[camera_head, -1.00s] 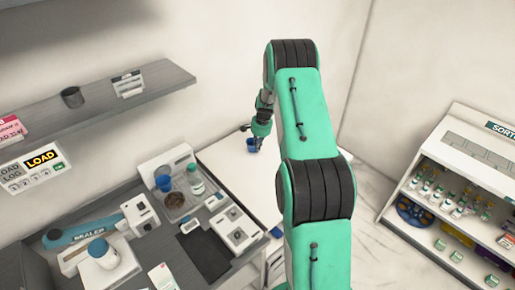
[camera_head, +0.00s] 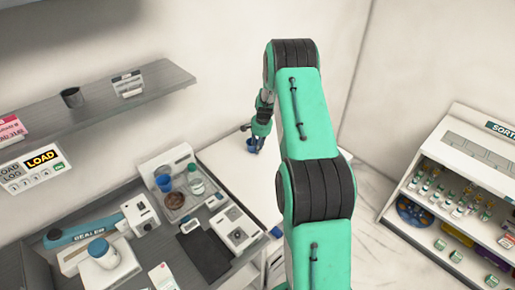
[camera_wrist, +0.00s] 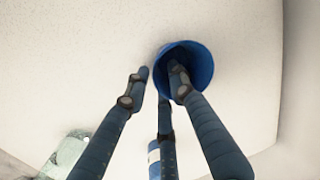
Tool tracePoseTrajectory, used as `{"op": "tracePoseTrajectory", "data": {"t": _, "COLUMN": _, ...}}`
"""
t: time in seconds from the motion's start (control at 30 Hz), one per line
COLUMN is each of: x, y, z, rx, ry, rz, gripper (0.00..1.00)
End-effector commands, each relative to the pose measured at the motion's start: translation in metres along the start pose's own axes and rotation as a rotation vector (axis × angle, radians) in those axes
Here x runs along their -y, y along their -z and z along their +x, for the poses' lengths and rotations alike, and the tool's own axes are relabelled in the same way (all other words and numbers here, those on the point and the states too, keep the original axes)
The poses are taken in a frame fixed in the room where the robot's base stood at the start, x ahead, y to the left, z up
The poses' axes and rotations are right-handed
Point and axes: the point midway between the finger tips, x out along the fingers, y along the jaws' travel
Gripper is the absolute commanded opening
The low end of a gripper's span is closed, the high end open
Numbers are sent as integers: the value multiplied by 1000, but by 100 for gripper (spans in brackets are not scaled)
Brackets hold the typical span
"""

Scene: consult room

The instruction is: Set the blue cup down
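A blue cup (camera_head: 251,146) is at the white table (camera_head: 233,156), beside the lower end of my gripper (camera_head: 260,139). In the wrist view the cup (camera_wrist: 203,66) shows its open mouth to the camera. One finger of my gripper (camera_wrist: 160,72) reaches inside the cup's mouth. The left finger is outside the cup, with a narrow gap to the rim. The middle finger ends near the rim's lower edge, and I cannot tell whether it touches. The fingers look spread. The cup's base is hidden, so its contact with the table cannot be seen.
A second blue cup (camera_head: 164,183) stands on a tray beside a brown round item (camera_head: 174,200) and a white bottle (camera_head: 196,181). Devices crowd the counter at left. A wall shelf (camera_head: 95,97) hangs above. The white table around the cup is mostly clear.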

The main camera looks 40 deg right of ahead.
Motion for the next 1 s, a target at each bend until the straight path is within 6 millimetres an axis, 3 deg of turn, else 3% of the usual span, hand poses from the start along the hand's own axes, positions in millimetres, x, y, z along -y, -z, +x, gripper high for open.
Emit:
{"op": "tracePoseTrajectory", "data": {"t": 0.27, "x": 1, "y": 1, "z": -31, "rx": -2, "ry": 2, "rz": 0, "gripper": 24}}
{"op": "tracePoseTrajectory", "data": {"t": 0.7, "x": 0, "y": 1, "z": -100, "rx": -2, "ry": 1, "rz": 0, "gripper": 24}}
{"op": "tracePoseTrajectory", "data": {"t": 1.0, "x": 0, "y": 0, "z": -118, "rx": 0, "ry": 0, "rz": 0, "gripper": 24}}
